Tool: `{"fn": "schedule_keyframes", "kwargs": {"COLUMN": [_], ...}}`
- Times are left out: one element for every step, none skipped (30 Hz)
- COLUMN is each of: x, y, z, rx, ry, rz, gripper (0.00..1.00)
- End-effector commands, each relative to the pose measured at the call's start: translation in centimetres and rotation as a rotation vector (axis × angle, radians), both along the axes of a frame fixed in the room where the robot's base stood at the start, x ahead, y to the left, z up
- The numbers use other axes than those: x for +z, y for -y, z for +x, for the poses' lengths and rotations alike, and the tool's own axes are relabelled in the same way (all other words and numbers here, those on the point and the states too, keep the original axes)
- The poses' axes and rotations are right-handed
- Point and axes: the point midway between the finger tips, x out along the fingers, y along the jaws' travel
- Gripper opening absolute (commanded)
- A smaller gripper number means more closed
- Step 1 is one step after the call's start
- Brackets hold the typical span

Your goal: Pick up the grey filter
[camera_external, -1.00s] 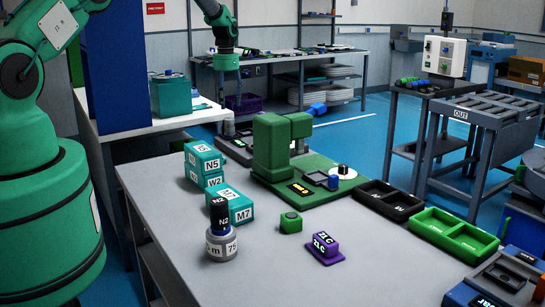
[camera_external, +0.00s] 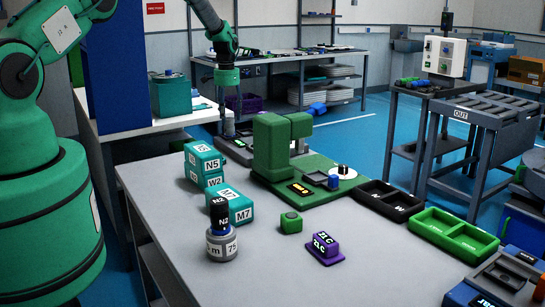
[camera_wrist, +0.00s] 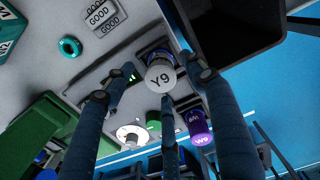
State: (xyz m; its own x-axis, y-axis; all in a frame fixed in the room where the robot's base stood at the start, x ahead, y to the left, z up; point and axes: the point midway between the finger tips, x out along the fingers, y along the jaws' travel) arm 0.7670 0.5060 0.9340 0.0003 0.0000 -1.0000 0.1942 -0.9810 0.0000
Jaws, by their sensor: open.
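A round, light grey piece marked Y9 (camera_wrist: 160,76), with blue beneath it, is in the wrist view and looks like the grey filter. It appears between the fingers of my gripper (camera_wrist: 160,90). The dark blue fingers are spread apart around it in the picture, and I see no clear grip on it. In the external view my gripper (camera_external: 227,125) hangs low at the table's far end, left of the green machine. The Y9 piece cannot be made out there. A different grey cylinder marked 75 (camera_external: 222,246) stands at the near left with a black N2 piece on top.
The green machine (camera_external: 272,150) stands right of my gripper. A purple cylinder (camera_wrist: 198,128) is close to the right finger. A black bin (camera_wrist: 235,35) lies at the upper right of the wrist view. Teal boxes (camera_external: 203,160) stand nearer the camera.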

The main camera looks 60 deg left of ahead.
Motion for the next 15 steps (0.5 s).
{"fn": "schedule_keyframes", "kwargs": {"x": [-0.5, -0.7, -1.1, -1.3, -1.6, -2.0, -2.4, -2.6, -3.0, -3.3, -3.6, -3.9, -4.2, -4.3, -4.5], "y": [0.1, 0.1, 0.1, 0.1, 0.1, 0.2, 0.2, 0.2, 0.2, 0.2, 0.2, 0.2, 0.2, 0.2, 0.2], "z": [0.0, 0.0, 0.0, 0.0, 0.1, 0.1, 0.1, 0.1, 0.1, 0.1, 0.1, 0.1, 0.1, 0.1, 0.1], "rx": [0.0, 0.0, 0.0, 0.0, 0.0, 0.0, 0.0, 0.0, 0.0, 0.0, 0.0, 0.0, 0.0, 0.0, 0.0], "ry": [-0.002, -0.002, -0.002, -0.002, -0.001, -0.002, -0.002, -0.002, -0.002, -0.002, -0.002, -0.002, -0.002, -0.002, -0.001], "rz": [-0.001, -0.001, -0.001, -0.001, -0.001, -0.001, -0.001, -0.001, -0.001, -0.001, -0.001, -0.001, -0.001, -0.001, 0.0], "gripper": [0.56, 0.56, 0.56, 0.56, 0.56, 0.56, 0.56, 0.56, 0.56, 0.56, 0.56, 0.56, 0.56, 0.56, 0.56]}}
